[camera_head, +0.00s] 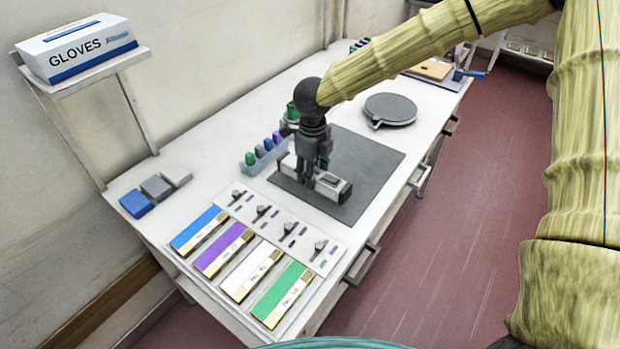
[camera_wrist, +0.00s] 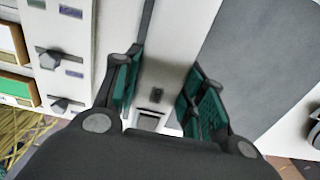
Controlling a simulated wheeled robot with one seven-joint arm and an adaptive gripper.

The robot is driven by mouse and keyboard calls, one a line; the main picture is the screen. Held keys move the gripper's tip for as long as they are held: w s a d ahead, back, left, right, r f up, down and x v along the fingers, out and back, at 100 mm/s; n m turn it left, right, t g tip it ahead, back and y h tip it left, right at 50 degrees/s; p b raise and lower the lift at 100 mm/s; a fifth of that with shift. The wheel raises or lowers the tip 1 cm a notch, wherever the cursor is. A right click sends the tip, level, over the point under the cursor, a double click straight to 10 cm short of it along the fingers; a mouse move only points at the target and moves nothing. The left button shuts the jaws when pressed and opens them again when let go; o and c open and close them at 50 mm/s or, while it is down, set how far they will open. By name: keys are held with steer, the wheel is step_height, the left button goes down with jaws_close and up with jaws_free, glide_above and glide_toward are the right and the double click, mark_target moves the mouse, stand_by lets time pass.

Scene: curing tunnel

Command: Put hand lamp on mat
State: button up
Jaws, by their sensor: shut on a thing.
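The hand lamp (camera_head: 335,190) is a long white body with a dark panel near one end. My gripper (camera_head: 309,182) is shut on it, reaching down from above. In the wrist view the lamp (camera_wrist: 162,75) lies between the two green-padded fingers (camera_wrist: 160,100). The mat (camera_head: 372,157) is a flat dark grey sheet on the bench; it also shows on the right in the wrist view (camera_wrist: 265,55). In the head view the lamp overlaps the mat's near left part. I cannot tell whether it touches the mat or hangs just above it. My gripper hides part of the lamp.
A board with knobs (camera_head: 290,228) and coloured labelled strips (camera_head: 222,250) lies in front. A blue rack of coloured items (camera_head: 262,160) stands left of the lamp. A round grey plate (camera_head: 390,108) lies behind the mat. The mat's right side is clear.

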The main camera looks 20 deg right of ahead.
steer(key=shift+w+a, duration=0.15)
steer(key=shift+a, duration=0.05)
steer(key=shift+w+f, duration=0.1)
steer(key=shift+f, duration=0.2)
steer(key=shift+f+p, duration=0.55)
steer(key=shift+f, duration=0.95)
steer(key=shift+a+f, duration=0.1)
steer(key=o, duration=1.2)
steer(key=shift+o, duration=0.2)
step_height(320, 180, up, 12)
steer(key=shift+r+b, duration=0.1)
steer(key=shift+b, duration=0.65)
